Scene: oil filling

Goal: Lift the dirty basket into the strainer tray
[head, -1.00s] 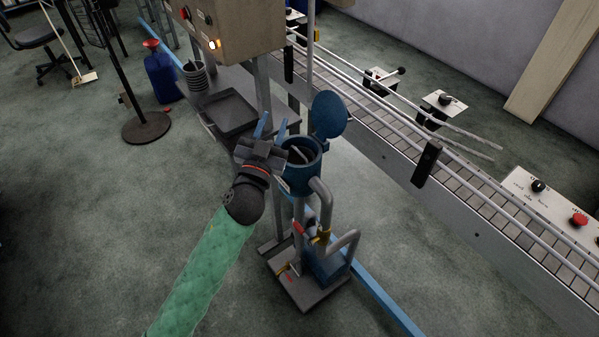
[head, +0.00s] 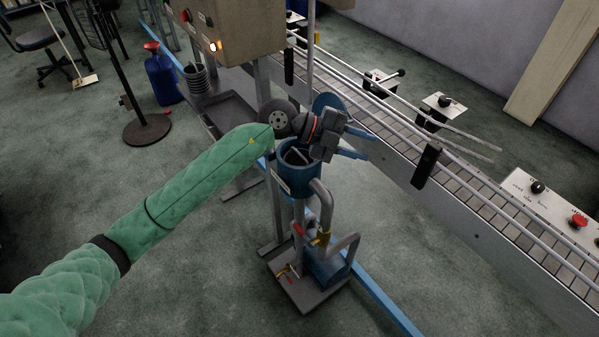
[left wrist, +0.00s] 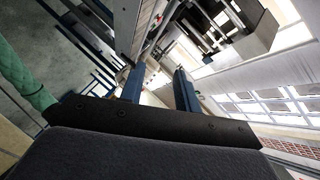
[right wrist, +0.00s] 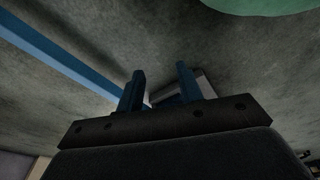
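The blue strainer housing (head: 297,182) stands open on its pipework. Inside its mouth a pale curved handle (head: 299,155) shows, which looks like the basket's; the rest of the basket is hidden. The raised round blue lid (head: 325,99) is mostly hidden behind my left gripper. My left gripper (head: 354,143) is open above the right side of the housing, its fingers pointing right, apart from the handle. Its open fingers also show in the left wrist view (left wrist: 159,88), empty. The dark grey tray (head: 213,116) lies left of the housing, partly behind my left arm. My right gripper (right wrist: 162,88) is open and empty.
A conveyor (head: 450,190) with rails runs along the right. A beige control box (head: 235,30) hangs above the tray. A grey ribbed bucket (head: 196,80) and a blue canister (head: 161,78) stand at the back left. The left foreground floor is clear.

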